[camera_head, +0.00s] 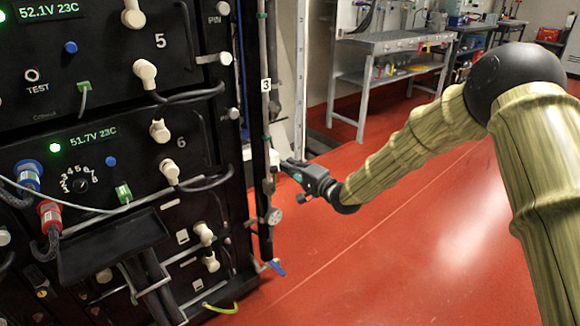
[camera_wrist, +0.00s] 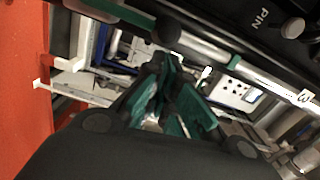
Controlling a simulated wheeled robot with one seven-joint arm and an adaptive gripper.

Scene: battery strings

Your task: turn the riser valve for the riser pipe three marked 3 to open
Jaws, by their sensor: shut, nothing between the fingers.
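The riser pipe (camera_head: 265,120) is a thin grey upright pipe with green bands and a white tag marked 3 (camera_head: 265,85), at the right edge of the black rack. The tag also shows in the wrist view (camera_wrist: 305,97). A small pale fitting (camera_head: 273,157) sits on the pipe beside my gripper (camera_head: 284,163). A blue lever (camera_head: 277,267) sticks out at the pipe's foot, pointing down and right. My gripper is shut and empty, its tips close to the pipe; I cannot tell whether they touch. Its green-padded fingers show in the wrist view (camera_wrist: 172,68).
A round gauge (camera_head: 274,216) sits on the pipe between my gripper and the blue lever. The rack (camera_head: 120,120) at the left carries cables and pale connectors. A grey workbench (camera_head: 390,45) stands behind. The red floor (camera_head: 400,270) is clear.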

